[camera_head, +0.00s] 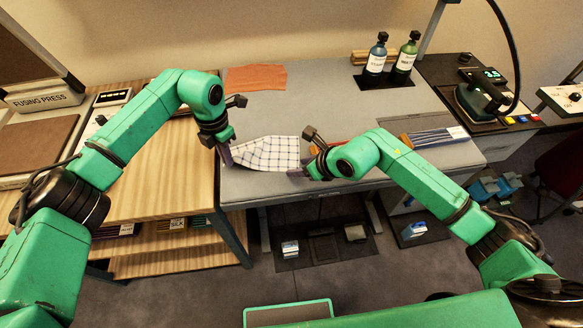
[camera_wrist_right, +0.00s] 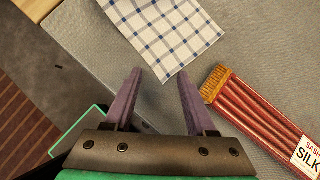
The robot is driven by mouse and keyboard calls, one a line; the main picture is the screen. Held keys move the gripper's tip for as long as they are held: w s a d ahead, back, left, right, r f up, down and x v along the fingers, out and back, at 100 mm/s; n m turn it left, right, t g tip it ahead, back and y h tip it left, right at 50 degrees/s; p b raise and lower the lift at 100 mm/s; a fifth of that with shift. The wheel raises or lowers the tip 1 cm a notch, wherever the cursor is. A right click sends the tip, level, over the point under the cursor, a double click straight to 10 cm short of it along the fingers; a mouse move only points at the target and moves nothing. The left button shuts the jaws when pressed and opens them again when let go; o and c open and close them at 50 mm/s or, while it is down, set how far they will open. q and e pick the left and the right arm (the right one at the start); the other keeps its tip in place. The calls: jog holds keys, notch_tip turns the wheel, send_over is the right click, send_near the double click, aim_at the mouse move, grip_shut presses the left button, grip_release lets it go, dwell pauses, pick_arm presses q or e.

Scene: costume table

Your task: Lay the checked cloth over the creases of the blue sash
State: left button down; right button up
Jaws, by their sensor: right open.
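The white checked cloth (camera_head: 270,152) with blue lines lies at the front left of the grey table. It also shows in the right wrist view (camera_wrist_right: 165,35). My left gripper (camera_head: 227,156) is at its left end; whether the jaws are closed on it is unclear. My right gripper (camera_head: 298,173) is at the cloth's right front corner. In the right wrist view its purple fingers (camera_wrist_right: 160,76) are apart, with the cloth's corner seen between their tips and nothing gripped. The pleated blue sash (camera_head: 432,138), with a white label, lies at the table's right front, partly behind my right arm.
A red pleated sash (camera_wrist_right: 258,115) labelled silk lies just right of the cloth. An orange cloth (camera_head: 255,78) lies at the back left. Two bottles (camera_head: 376,58) stand on a dark mat at the back, and an iron (camera_head: 474,101) is at right. The table's middle is clear.

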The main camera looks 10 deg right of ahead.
jog(key=shift+x, duration=1.15)
grip_shut()
notch_tip(320, 180, up, 5)
jog(key=shift+a, duration=0.1)
